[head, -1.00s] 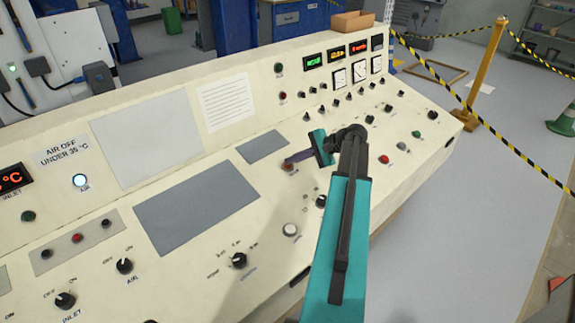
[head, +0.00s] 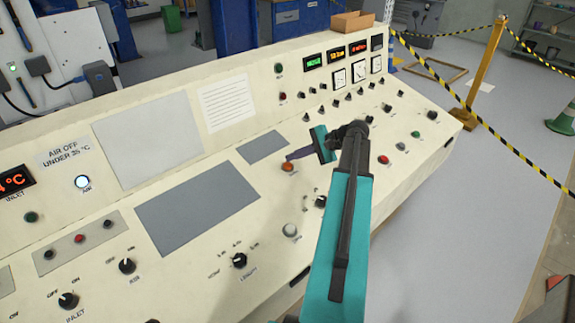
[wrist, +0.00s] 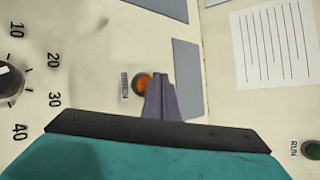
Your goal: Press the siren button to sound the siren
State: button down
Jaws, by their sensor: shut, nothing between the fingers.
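The siren button is a small round orange button (head: 288,167) on the sloping cream console, right of the large grey panel. In the wrist view the orange button (wrist: 142,85) has a dark collar and a small sideways label beside it, apparently reading SIREN. My gripper (head: 289,157) is shut and empty, its purple-grey fingers reaching left from the teal wrist. In the wrist view the fingertips (wrist: 160,77) overlap the button's right edge. I cannot tell whether they touch it.
The console (head: 150,285) carries several knobs, including a black knob (head: 239,260), and a white button (head: 290,230). Meters and lit displays stand along its raised back. Striped tape (head: 480,135) on a yellow post crosses the floor at right.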

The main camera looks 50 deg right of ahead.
jog(key=shift+s+r+p, duration=0.25)
jog(key=shift+r+p, duration=0.4)
jog(key=shift+r, duration=0.45)
jog(key=shift+s+r+p, duration=0.25)
jog(key=shift+r+p, duration=0.35)
jog(key=shift+r, duration=0.5)
